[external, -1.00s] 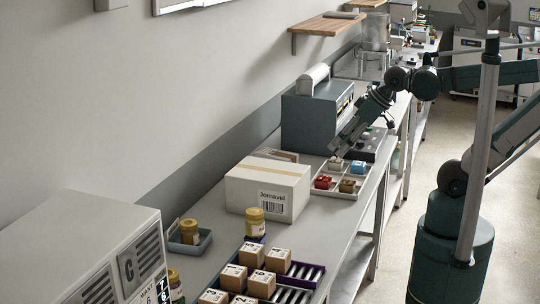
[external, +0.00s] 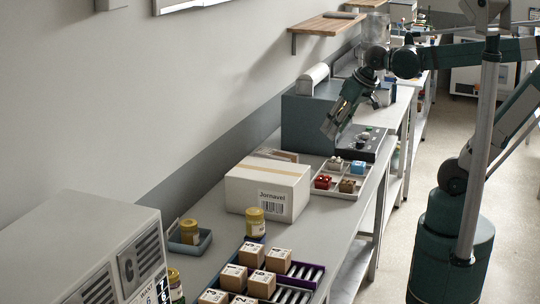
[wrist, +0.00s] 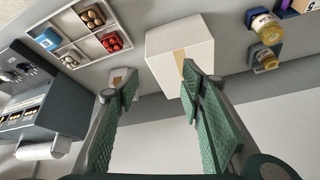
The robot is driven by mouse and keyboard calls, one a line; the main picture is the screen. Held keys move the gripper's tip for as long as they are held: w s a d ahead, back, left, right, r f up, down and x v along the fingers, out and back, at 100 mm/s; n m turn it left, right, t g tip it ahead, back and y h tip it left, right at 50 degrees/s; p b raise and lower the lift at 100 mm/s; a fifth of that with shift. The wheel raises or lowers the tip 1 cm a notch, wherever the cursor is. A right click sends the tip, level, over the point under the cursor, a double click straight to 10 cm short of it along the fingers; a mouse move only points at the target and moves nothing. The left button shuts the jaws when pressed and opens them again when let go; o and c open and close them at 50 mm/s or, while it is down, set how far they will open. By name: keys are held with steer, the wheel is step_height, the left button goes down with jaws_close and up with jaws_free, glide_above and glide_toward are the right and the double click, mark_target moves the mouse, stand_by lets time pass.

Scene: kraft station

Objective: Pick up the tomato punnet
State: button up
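The tomato punnet (external: 323,182), filled with red round items, sits in the near left compartment of a white divided tray (external: 341,195). In the wrist view the punnet (wrist: 112,42) is at the upper left, in a corner of the tray (wrist: 82,42). My gripper (external: 329,131) is raised above the bench, beyond the tray and in front of the grey-blue machine. In the wrist view my gripper (wrist: 156,90) has its two green fingers wide apart, with nothing between them. The punnet lies outside the fingers and apart from them.
A brown-filled punnet (external: 347,186), a blue one (external: 357,167) and a pale one (external: 335,163) share the tray. The large white carton (external: 250,192) stands just left of it. The machine (external: 307,122) stands behind. A smaller box (wrist: 119,77) lies beside the carton.

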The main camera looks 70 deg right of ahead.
steer(key=w+d+m+g+h+p, duration=0.1)
steer(key=w+d+m+g+h, duration=0.15)
steer(key=w+d+m, duration=0.4)
steer(key=m+g+p, duration=0.1)
steer(key=m+g, duration=0.2)
steer(key=m, duration=0.5)
glide_above(323, 178)
steer(key=a, duration=0.3)
steer(key=f, duration=0.1)
step_height(323, 178, down, 21)
steer(key=shift+d+h, duration=0.2)
steer(key=shift+h, duration=0.15)
steer(key=shift+x, duration=1.3)
steer(key=shift+f, duration=0.15)
steer(key=shift+b+x, duration=0.4)
steer(key=shift+x, duration=2.05)
steer(key=shift+d, duration=0.1)
steer(key=c, duration=0.6)
